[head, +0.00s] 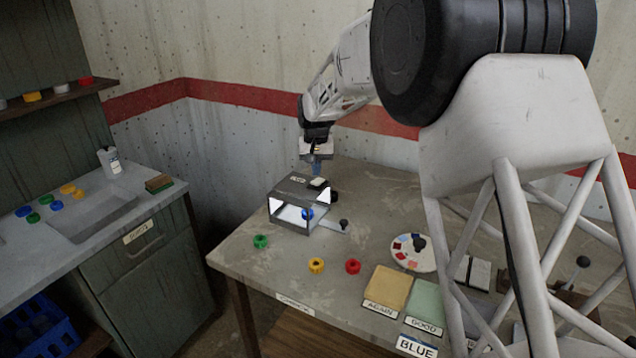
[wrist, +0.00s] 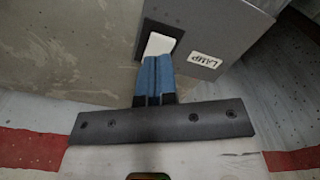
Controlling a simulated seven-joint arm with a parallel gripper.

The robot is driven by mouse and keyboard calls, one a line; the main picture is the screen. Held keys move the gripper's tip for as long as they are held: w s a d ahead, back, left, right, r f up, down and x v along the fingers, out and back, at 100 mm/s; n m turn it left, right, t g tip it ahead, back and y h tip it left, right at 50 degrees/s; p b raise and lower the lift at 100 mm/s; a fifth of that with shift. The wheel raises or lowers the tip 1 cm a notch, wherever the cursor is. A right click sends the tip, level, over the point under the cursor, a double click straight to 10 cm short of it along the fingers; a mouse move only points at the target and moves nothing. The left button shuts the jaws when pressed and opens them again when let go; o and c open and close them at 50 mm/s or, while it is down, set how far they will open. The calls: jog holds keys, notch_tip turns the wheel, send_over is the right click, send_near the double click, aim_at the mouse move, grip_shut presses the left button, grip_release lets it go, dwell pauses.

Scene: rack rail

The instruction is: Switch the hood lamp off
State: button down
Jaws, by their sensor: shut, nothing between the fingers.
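The hood is a grey box (head: 290,190) on the table, with an open front and a bright, lit inside. A blue ring-shaped piece (head: 307,213) is inside it. On its top are a LAMP label (wrist: 205,60) and a white rocker switch (wrist: 160,45) in a dark frame; the switch also shows in the head view (head: 318,183). My gripper (head: 316,172) points down over the back of the hood top. In the wrist view its blue fingers (wrist: 154,62) are shut and empty, with the tips at the switch's near edge. I cannot tell whether they touch it.
Green (head: 261,241), yellow (head: 316,265) and red (head: 353,266) pieces lie in front of the hood. A round colour palette (head: 412,253) and AGAIN (head: 387,288) and GOOD (head: 424,302) mats are to the right. A dark knob (head: 344,224) stands beside the hood.

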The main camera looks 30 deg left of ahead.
aim_at(316, 182)
jog(key=shift+f, duration=1.5)
dwell(1.4)
jog(key=shift+r, duration=3.5)
